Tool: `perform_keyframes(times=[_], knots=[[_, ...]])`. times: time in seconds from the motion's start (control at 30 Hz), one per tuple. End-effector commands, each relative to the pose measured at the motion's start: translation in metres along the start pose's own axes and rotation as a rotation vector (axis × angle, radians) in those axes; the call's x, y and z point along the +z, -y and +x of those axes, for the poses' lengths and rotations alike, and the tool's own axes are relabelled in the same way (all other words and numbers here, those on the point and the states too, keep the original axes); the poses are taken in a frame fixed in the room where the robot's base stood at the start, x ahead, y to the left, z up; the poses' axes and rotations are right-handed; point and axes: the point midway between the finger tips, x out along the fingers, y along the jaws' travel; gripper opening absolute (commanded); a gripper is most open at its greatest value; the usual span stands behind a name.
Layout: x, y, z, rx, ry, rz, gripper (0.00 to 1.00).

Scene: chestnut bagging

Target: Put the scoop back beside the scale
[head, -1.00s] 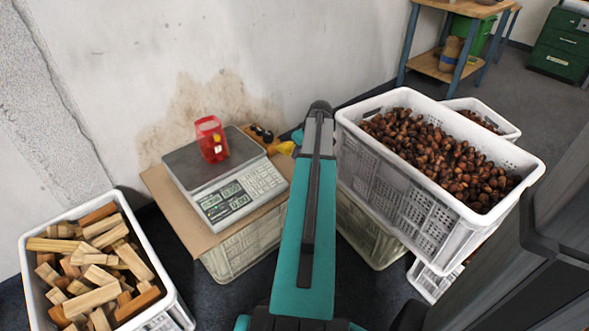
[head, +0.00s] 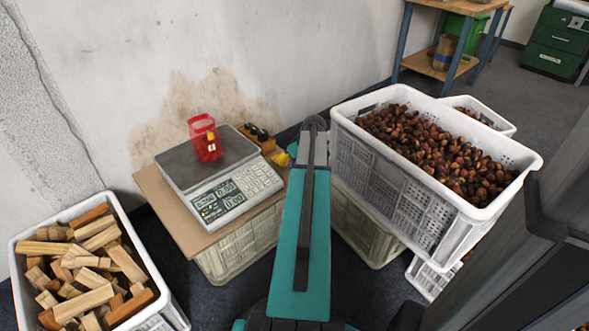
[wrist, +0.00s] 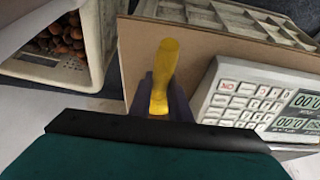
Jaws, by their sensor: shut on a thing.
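The yellow scoop (wrist: 163,72) shows in the wrist view between the dark fingers of my gripper (wrist: 160,92), which is shut on it. Its yellow part is over the brown board, left of the scale's keypad; the rest is hidden. In the head view a small yellow bit of the scoop (head: 292,150) shows at the left edge of my arm, which hides the gripper. The scale (head: 222,178) stands on the board to the left, and its keypad shows in the wrist view (wrist: 245,98). I cannot tell whether the scoop touches the board.
A red bag (head: 205,140) stands on the scale. Small dark items on a wooden block (head: 262,138) sit behind it. The brown board (head: 175,215) lies on a crate. A chestnut crate (head: 395,178) is close on the right; a wood-filled crate (head: 165,312) is at left.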

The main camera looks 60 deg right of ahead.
Motion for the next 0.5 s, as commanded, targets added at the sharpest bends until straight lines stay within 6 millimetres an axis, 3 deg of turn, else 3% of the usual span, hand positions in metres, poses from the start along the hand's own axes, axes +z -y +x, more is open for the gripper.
perform_keyframes(times=[0.13,0.5], knots=[[0.0062,-0.0006,0.0144,0.001,-0.001,0.0,0.0],[0.0071,-0.0009,0.0154,0.001,-0.001,0.001,0.0]])
